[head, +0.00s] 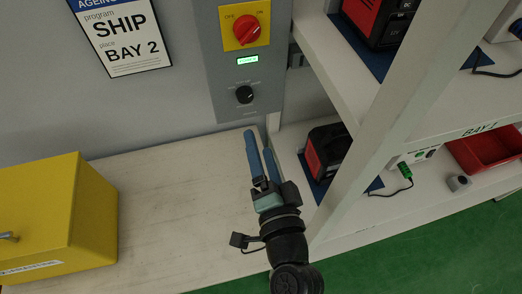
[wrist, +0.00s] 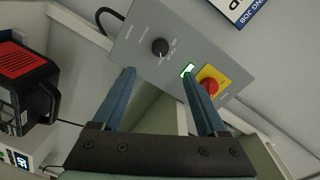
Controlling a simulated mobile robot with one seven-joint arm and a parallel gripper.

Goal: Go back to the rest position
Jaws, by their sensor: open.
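My gripper (head: 258,156) is open and empty in the head view, with its two blue fingers pointing up toward the grey control panel (head: 239,75). It hangs over the right end of the pale bench, beside the shelf post. The wrist view shows both fingers of my gripper (wrist: 162,100) spread apart with nothing between them. The panel (wrist: 150,45) lies beyond the fingertips there. The panel carries a red rotary switch on a yellow plate (head: 246,30), a small lit green display (head: 247,60) and a black knob (head: 244,95).
A yellow box (head: 60,215) stands on the bench (head: 165,210) at left. A white shelf rack (head: 365,180) at right holds red-and-black units (head: 326,150), a socket strip with a green plug (head: 405,170) and a red bin (head: 485,150). A sign (head: 120,35) hangs on the wall. The bench middle is clear.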

